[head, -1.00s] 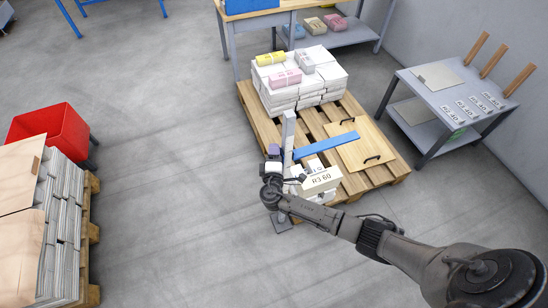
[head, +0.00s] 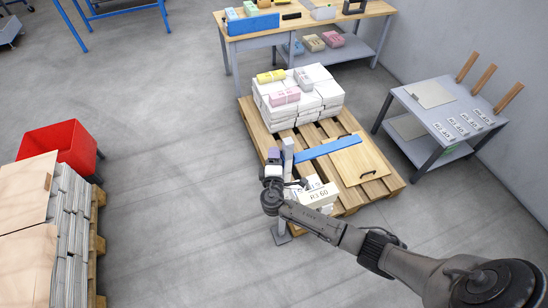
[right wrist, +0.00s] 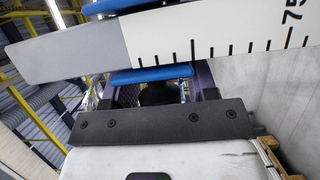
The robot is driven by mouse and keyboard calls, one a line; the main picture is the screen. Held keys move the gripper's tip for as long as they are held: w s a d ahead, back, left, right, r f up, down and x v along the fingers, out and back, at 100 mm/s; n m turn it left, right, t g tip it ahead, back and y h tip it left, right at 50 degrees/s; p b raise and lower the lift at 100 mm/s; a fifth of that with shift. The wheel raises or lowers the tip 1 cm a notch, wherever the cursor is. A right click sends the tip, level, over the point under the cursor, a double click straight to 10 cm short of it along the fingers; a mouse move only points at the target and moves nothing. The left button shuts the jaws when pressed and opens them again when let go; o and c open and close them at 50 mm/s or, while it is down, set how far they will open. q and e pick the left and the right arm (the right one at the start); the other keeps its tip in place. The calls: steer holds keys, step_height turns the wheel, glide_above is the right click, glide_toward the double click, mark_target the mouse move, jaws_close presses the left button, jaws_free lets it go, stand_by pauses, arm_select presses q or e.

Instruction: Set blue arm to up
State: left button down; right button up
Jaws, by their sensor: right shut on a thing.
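The blue arm (head: 332,147) sticks out level from a grey upright post (head: 286,155), near its top, over the pallet. My right gripper (head: 275,161) is shut at the arm's collar end, beside the post. In the right wrist view blue parts of the collar (right wrist: 152,74) lie on both sides of the grey and white post (right wrist: 175,45), which has black scale marks and a "75". A dark grip (right wrist: 160,93) shows between my purplish fingers; the exact contact is partly hidden. My left gripper is out of view.
A pallet (head: 250,124) carries white bundles, a wooden board (head: 358,163) and a bundle marked R3 60 (head: 318,196) close to my right wrist. A grey side table (head: 445,108) stands right, a workbench (head: 300,22) behind. A red bin (head: 58,146) and paper stacks are at left.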

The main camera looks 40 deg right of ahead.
steer(key=shift+w+r, duration=0.15)
steer(key=shift+r, duration=0.35)
steer(key=o, duration=0.9)
steer(key=shift+o, duration=0.2)
steer(key=shift+a+f, duration=0.1)
steer(key=shift+f, duration=0.05)
steer(key=shift+s+a, duration=0.2)
steer(key=shift+s, duration=0.1)
steer(key=p+v, duration=0.1)
steer(key=v, duration=1.2)
steer(key=shift+s, duration=0.15)
steer(key=shift+f, duration=0.1)
steer(key=shift+d, duration=0.1)
